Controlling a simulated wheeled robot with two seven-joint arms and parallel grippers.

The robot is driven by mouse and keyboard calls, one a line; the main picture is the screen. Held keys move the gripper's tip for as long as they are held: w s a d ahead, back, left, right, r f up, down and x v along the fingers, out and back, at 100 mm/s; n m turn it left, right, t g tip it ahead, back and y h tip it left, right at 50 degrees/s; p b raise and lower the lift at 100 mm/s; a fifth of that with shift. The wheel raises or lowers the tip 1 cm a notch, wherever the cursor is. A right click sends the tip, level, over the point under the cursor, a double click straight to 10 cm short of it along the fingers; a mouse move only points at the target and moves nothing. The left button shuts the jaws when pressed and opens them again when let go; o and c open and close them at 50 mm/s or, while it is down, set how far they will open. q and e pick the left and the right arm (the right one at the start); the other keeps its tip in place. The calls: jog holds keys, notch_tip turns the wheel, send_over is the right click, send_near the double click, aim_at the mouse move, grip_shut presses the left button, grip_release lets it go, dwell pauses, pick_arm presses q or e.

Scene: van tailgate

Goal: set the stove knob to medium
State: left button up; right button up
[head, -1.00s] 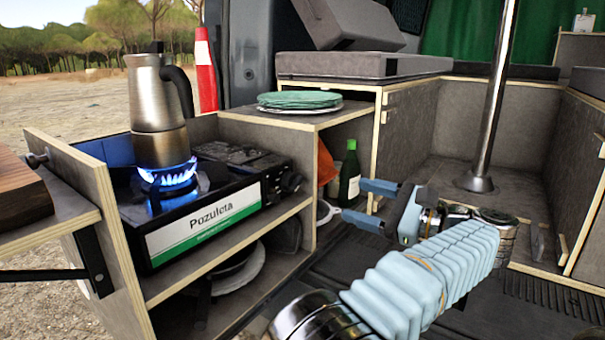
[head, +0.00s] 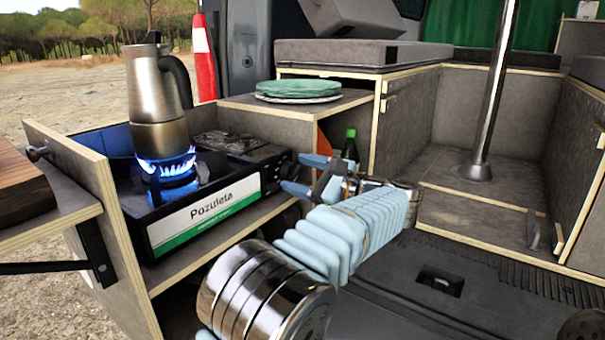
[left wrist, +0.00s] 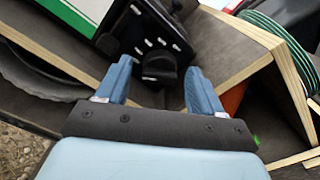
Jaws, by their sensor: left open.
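The black camping stove (head: 226,209) with a "Pozuleta" label stands on the shelf unit at the left. A blue flame burns on it under a steel moka pot (head: 158,95). The stove's black knob (left wrist: 158,67) shows in the left wrist view, on the end panel among white marks; its setting I cannot read. My left gripper (head: 301,174) is open at the stove's right end and covers the knob area in the head view. In the left wrist view its blue fingertips (left wrist: 157,72) lie either side of the knob; contact is not clear. My right gripper is not in view.
A stack of green plates (head: 298,89) sits on the wooden counter above and behind my gripper. The wooden side panel (head: 80,170) bounds the stove at left. The dark van floor at right is mostly clear.

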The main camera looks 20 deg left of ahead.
pick_arm(q)
jog(key=shift+c, duration=0.5)
jog(key=c, duration=0.9)
jog(key=shift+f+m+b, duration=0.15)
jog(key=shift+m+b, duration=0.35)
jog(key=shift+b, duration=0.2)
jog(key=shift+c, duration=0.3)
jog(key=shift+m+b, duration=0.55)
jog(key=shift+m, duration=0.15)
jog(key=shift+m+b, duration=0.3)
jog(key=shift+m, duration=1.4)
jog(key=shift+w+m, duration=0.15)
jog(key=shift+m, duration=2.45)
jog(key=shift+d, duration=0.1)
